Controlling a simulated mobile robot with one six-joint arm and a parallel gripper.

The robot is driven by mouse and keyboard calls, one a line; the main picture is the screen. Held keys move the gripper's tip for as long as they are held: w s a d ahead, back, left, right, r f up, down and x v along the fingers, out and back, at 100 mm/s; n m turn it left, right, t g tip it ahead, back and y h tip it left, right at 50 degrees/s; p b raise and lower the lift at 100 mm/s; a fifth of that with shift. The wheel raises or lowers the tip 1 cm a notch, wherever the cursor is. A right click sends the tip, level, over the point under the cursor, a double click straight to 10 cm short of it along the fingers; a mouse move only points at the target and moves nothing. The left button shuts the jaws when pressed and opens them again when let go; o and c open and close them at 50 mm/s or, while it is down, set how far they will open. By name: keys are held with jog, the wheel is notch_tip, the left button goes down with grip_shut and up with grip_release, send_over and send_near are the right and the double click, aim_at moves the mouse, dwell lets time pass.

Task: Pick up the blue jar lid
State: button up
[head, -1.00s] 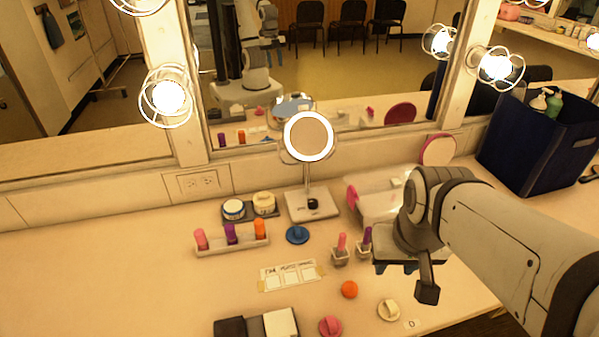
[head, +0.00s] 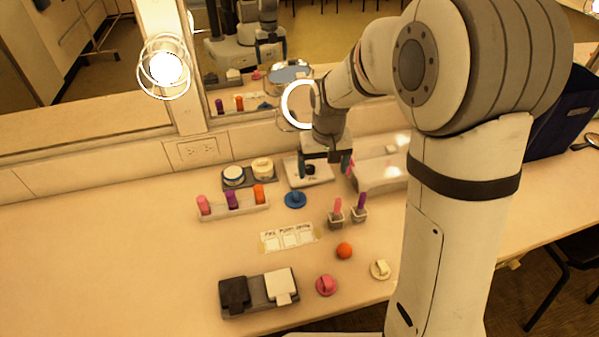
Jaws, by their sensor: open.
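The blue jar lid (head: 295,200) lies on the counter in front of the round mirror's base, with its raised grip facing up. Nothing covers it. My gripper (head: 325,170) points down, just up and to the right of the lid in the picture, overlapping the mirror's base from this view. Its jaws are open and apart from the lid. I see nothing between them.
The lit round mirror (head: 298,104) stands close behind and left of my gripper. A clear bin (head: 378,175) is at right.

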jog(key=n+p, duration=0.1)
send_over(295, 194)
jog(key=d, duration=0.1)
notch_tip(295, 194, down, 9)
jog(key=shift+g, duration=0.4)
jog(key=f, duration=0.2)
jog(key=f+p, duration=0.1)
jog(key=f, duration=0.2)
jog(key=a+f+p, duration=0.1)
jog(key=f, duration=0.1)
jog(key=shift+w+f, duration=0.1)
jog(key=shift+f, duration=0.3)
jog(key=shift+c, duration=0.4)
jog(key=c, duration=1)
